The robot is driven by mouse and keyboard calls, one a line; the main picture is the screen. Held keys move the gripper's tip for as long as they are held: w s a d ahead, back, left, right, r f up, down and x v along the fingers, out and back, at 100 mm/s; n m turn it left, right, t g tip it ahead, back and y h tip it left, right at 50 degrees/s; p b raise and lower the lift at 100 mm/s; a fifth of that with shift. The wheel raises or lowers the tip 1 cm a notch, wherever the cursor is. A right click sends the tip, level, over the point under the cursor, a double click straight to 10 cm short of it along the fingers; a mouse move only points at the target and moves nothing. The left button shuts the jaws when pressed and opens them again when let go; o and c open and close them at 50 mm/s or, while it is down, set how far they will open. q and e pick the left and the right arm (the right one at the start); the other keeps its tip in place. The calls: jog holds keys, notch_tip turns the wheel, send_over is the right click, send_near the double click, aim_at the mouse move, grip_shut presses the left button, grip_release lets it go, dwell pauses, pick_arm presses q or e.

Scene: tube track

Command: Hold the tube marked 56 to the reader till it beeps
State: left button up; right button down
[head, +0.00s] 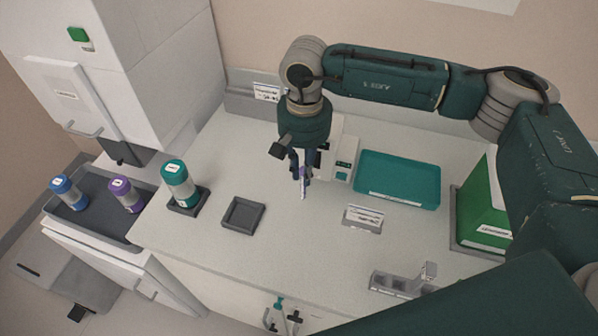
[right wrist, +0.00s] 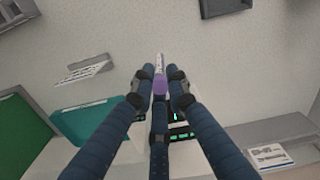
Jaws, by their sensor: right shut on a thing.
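My right gripper (head: 301,174) is above the counter, in front of a white device (head: 341,158) with a small dark screen and teal labels, which seems to be the reader. It is shut on a small tube (head: 303,187) with a purple cap and a pale body. In the right wrist view the fingers close around the purple cap (right wrist: 160,84), and the pale end points away from the gripper. The tube's number cannot be read. Green lights (right wrist: 178,134) show on the device behind the fingers. My left gripper is not in view.
A teal tray (head: 398,181) lies right of the device, with a sign (head: 363,218) before it. A small grey tray (head: 243,214) and a teal-capped canister (head: 179,182) stand left. A green box (head: 484,215) is at right. A grey rack (head: 402,284) stands near the front.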

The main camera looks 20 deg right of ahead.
jog(key=shift+w+d+f+b, duration=0.7)
jog(key=shift+w+d+b, duration=0.6)
jog(key=shift+w, duration=0.7)
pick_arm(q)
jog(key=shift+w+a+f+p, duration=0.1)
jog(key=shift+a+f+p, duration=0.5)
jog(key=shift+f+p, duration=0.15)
pick_arm(e)
jog(key=shift+s+a+r, duration=0.5)
jog(key=shift+s+r, duration=0.2)
jog(key=shift+r, duration=0.15)
jog(key=shift+s+a+r, duration=0.55)
jog(key=shift+s+r, duration=0.1)
jog(key=shift+r, duration=0.2)
jog(key=shift+s+a+r, duration=0.5)
jog(key=shift+s+r, duration=0.2)
jog(key=shift+r, duration=0.15)
